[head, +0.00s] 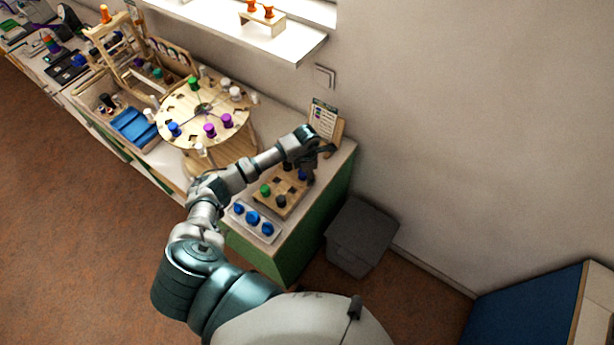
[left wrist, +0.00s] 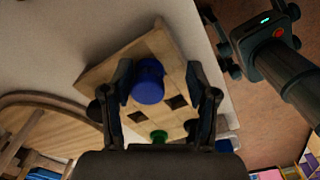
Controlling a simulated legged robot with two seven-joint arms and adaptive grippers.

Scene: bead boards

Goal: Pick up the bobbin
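A wooden board (head: 271,209) with square holes lies near the right end of the counter. A blue bobbin (left wrist: 148,82) stands on it, and in the head view it shows near the board's far end (head: 302,175). A green bobbin (head: 265,190) and a dark bobbin (head: 281,201) also stand on the board. My left gripper (head: 322,152) is above the board's far end. In the left wrist view my left gripper (left wrist: 159,72) is open, its fingers either side of the blue bobbin, with a visible gap on the right.
A pale tray (head: 237,222) with blue bobbins lies at the counter's front edge. A round wooden stand (head: 188,106) with coloured bobbins is to the left. A card stand (head: 325,118) is close behind my left gripper. A grey bin (head: 362,232) stands on the floor.

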